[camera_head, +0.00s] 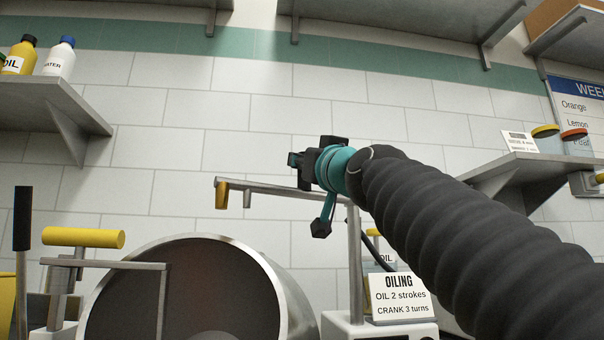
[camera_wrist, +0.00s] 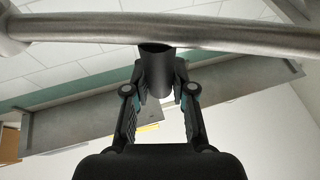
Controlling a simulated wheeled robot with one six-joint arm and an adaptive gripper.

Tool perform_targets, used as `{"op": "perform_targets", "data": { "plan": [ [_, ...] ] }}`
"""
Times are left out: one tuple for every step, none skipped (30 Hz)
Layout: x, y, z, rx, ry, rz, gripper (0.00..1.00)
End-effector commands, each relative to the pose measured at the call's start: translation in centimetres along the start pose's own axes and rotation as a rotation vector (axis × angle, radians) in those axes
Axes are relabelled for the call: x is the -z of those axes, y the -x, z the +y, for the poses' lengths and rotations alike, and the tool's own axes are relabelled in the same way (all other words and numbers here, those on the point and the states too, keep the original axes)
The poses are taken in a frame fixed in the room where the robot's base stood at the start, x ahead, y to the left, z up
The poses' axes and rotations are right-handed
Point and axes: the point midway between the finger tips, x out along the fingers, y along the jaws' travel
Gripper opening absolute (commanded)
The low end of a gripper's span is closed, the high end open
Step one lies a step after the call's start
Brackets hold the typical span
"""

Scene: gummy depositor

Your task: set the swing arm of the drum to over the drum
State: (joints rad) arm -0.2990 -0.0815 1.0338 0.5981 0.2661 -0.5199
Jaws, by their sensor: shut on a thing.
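The drum (camera_head: 290,290) is a steel cylinder with a dark open mouth at the lower left of the head view. The swing arm (camera_head: 262,188) is a thin metal bar on an upright post (camera_head: 355,270) to the drum's right. Its free left end, with a brass nozzle (camera_head: 221,196), appears above the drum's upper rim; exact depth is unclear. My gripper (camera_head: 312,190) is at the bar near the post. In the wrist view, my gripper (camera_wrist: 160,88) is shut on a dark peg (camera_wrist: 157,68) beneath the bar (camera_wrist: 200,32).
An oiling sign (camera_head: 400,297) stands right of the post. A yellow-handled lever (camera_head: 83,238) stands at the drum's left. Shelves hang at the left (camera_head: 50,100) and right (camera_head: 530,170), the left one with bottles. The wall between them is bare.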

Motion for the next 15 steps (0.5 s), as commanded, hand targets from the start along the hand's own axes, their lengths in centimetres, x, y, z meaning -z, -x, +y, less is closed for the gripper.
{"op": "perform_targets", "data": {
  "plan": [
    [0.23,0.37,0.1,-0.002,0.003,0.006,0.0],
    [0.29,0.47,0.12,-0.003,0.003,0.006,0.0],
    [0.34,0.58,0.15,-0.003,0.002,0.006,0.0],
    [0.39,0.65,0.17,-0.003,0.002,0.006,0.0],
    [0.42,0.72,0.19,-0.003,0.002,0.006,0.0],
    [0.46,0.79,0.21,-0.003,0.001,0.005,0.0],
    [0.49,0.83,0.22,-0.003,0.001,0.005,0.0],
    [0.52,0.87,0.23,-0.003,0.001,0.005,0.0],
    [0.55,0.91,0.24,-0.003,0.001,0.005,0.0],
    [0.56,0.93,0.24,-0.003,0.001,0.005,0.0],
    [0.58,0.94,0.25,-0.003,0.001,0.005,0.0],
    [0.59,0.96,0.25,-0.003,0.001,0.005,0.0],
    [0.6,0.96,0.26,-0.003,0.001,0.005,0.0],
    [0.61,0.96,0.26,-0.003,0.001,0.005,0.0],
    [0.61,0.96,0.26,-0.003,0.001,0.004,0.0]
  ]
}}
